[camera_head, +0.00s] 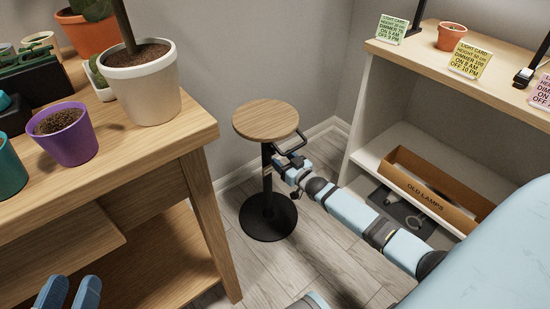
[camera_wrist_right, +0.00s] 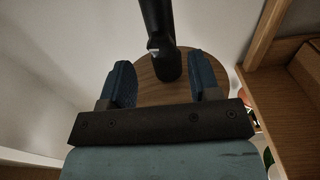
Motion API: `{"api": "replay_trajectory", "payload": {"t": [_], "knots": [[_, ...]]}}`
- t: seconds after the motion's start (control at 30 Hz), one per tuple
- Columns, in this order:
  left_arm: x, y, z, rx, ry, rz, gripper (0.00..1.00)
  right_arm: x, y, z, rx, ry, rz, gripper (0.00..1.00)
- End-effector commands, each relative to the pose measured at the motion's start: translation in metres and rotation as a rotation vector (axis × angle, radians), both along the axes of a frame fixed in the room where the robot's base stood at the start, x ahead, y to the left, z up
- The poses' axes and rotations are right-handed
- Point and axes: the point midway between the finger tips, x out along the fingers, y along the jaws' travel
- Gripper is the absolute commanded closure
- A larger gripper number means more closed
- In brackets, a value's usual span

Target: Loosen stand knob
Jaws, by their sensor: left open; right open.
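The stand has a round wooden top (camera_head: 266,119), a black post (camera_head: 267,185) and a round black base (camera_head: 267,216). My right gripper (camera_head: 279,166) is beside the upper post, below the top. In the right wrist view, its two blue fingers (camera_wrist_right: 161,80) are open and apart, with the dark post (camera_wrist_right: 157,28) and wooden top (camera_wrist_right: 178,93) beyond them. A small bright spot shows on the post; I cannot clearly make out the knob. My left gripper (camera_head: 68,293) is open at the bottom left, far from the stand.
A wooden table (camera_head: 195,133) with a white pot (camera_head: 143,88) and a purple pot (camera_head: 66,139) stands left. A shelf unit (camera_head: 375,95) holding an "OLD LAMPS" box (camera_head: 432,194) stands right. Bare floor (camera_head: 277,268) lies in front of the stand.

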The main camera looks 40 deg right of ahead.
Motion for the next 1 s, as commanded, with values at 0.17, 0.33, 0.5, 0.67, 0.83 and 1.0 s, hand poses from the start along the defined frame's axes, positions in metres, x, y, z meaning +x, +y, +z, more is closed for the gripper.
{"api": "replay_trajectory", "payload": {"t": [0.17, 0.33, 0.5, 0.67, 0.83, 1.0], "knots": [[0.008, 0.005, -0.002, 0.054, -0.088, 0.004, 0.57, 0.03, 0.002, -0.003, -0.001, -0.001, 0.0, 0.44], [0.011, 0.007, 0.002, 0.083, -0.136, 0.006, 0.57, 0.043, 0.003, -0.001, -0.001, 0.0, 0.0, 0.44], [0.013, 0.008, 0.009, 0.085, -0.159, 0.006, 0.57, 0.047, 0.004, 0.0, -0.001, 0.0, 0.001, 0.44], [0.012, 0.007, 0.009, 0.084, -0.157, 0.006, 0.57, 0.046, 0.004, 0.0, -0.001, 0.001, 0.001, 0.44], [0.012, 0.007, 0.006, 0.085, -0.15, 0.005, 0.57, 0.046, 0.004, 0.0, -0.001, 0.001, 0.001, 0.83], [0.011, 0.007, 0.008, 0.083, -0.144, 0.005, 0.57, 0.046, 0.004, 0.002, -0.01, 0.0, 0.0, 0.92]]}}
